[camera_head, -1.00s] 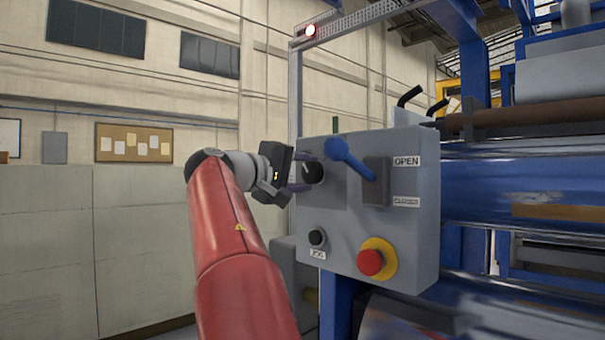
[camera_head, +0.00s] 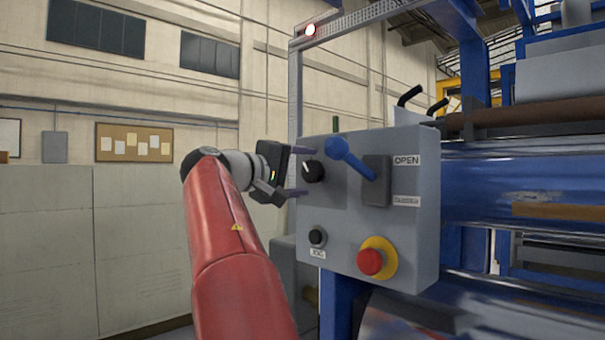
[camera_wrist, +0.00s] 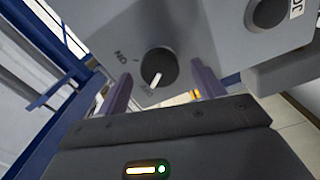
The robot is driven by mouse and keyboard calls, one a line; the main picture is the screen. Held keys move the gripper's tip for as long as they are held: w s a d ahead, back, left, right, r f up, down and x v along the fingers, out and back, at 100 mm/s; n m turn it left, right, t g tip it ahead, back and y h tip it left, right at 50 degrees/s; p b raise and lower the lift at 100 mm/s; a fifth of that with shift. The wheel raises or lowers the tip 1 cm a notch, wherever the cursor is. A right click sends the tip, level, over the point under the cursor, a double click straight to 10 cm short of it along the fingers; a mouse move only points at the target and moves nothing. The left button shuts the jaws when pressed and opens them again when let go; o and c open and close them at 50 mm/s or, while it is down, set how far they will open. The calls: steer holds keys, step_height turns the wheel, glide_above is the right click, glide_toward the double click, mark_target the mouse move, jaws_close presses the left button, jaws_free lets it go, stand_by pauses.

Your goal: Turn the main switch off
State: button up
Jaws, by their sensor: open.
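The main switch appears to be the black rotary knob (camera_head: 313,171) with a white pointer, at the upper left of the grey control panel (camera_head: 340,233). In the wrist view the knob (camera_wrist: 165,62) shows between my fingers, and its pointer is aimed at a small lower label that I cannot read clearly. An "ON" label (camera_wrist: 121,56) stands upside down beside the knob, away from the pointer. My gripper (camera_head: 304,172) is open just left of the knob, facing the panel. Its two purple fingers show on either side of the knob in the wrist view, apparently without gripping it.
The panel also carries a blue lever (camera_head: 349,158) with OPEN and CLOSED labels, a black JOG knob (camera_head: 317,237) and a red emergency button (camera_head: 370,261) on a yellow base. Blue machine rollers (camera_head: 530,185) are at the right. The left side is free up to the wall.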

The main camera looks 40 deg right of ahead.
steer(key=a, duration=0.7)
steer(key=shift+s+b, duration=0.25)
steer(key=shift+b, duration=0.2)
steer(key=shift+f, duration=0.1)
steer(key=s+a+f+n+t+y, duration=0.1)
steer(key=s+a+f+y, duration=0.2)
steer(key=f, duration=0.7)
steer(key=s+a+f+n+t+y, duration=0.1)
steer(key=s+a+f+y, duration=0.3)
steer(key=f, duration=0.7)
steer(key=s+a+f+n+t+y, duration=0.2)
steer(key=a+f+y, duration=0.3)
steer(key=f, duration=0.6)
steer(key=shift+s+t+y, duration=0.5)
steer(key=shift+s+y, duration=0.25)
steer(key=shift+y, duration=0.05)
steer(key=s+a+f+y, duration=0.1)
steer(key=s+a+f, duration=0.2)
steer(key=f, duration=0.1)
steer(key=s+a+f+m+y, duration=0.1)
steer(key=s+a+f+y, duration=0.1)
steer(key=f, duration=0.3)
steer(key=s+a+f+y, duration=0.1)
steer(key=s+a+f, duration=0.3)
steer(key=f, duration=0.1)
steer(key=shift+s+a+m+g, duration=0.1)
steer(key=shift+s+m+g, duration=0.1)
steer(key=shift+m+g, duration=0.15)
steer(key=shift+c, duration=0.3)
